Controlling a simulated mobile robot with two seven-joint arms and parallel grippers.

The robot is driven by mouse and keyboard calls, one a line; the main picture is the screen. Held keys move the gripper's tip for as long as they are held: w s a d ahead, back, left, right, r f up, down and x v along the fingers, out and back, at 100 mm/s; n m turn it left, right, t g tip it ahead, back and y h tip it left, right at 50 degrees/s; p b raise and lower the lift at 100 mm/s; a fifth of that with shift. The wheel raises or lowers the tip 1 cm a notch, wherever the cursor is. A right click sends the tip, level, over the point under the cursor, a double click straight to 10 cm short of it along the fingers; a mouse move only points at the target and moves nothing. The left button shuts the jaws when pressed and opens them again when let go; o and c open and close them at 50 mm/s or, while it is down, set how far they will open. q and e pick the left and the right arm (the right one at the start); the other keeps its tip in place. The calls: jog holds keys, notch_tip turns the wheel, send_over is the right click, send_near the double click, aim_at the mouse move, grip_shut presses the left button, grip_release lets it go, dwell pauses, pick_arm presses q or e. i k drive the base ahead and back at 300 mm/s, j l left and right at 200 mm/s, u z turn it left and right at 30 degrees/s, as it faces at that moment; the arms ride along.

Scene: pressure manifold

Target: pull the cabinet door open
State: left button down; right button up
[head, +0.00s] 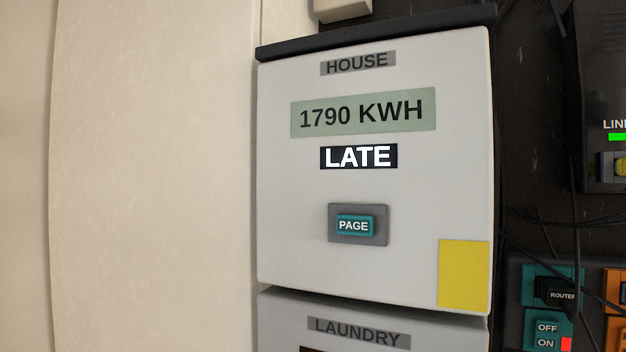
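A large plain beige panel (150,180) fills the left of the head view, with a vertical edge near its left side. It may be the cabinet door, but no handle or hinge shows, so I cannot tell. Beside it is a white meter box (280,200) labelled HOUSE. Its display (364,113) reads 1790 KWH, with a LATE sign (358,157) below. A teal PAGE button (355,225) sits on a grey plate. Neither of my grippers is in view.
A second box labelled LAUNDRY (400,335) sits below. A yellow patch (463,273) marks the upper box's lower right corner. At right are a dark device (600,80) with a green light, loose black cables (575,180), and a ROUTER plug (560,294) above an OFF/ON switch (546,330).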

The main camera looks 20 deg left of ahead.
aim_at(153, 156)
jog(key=u, duration=1.45)
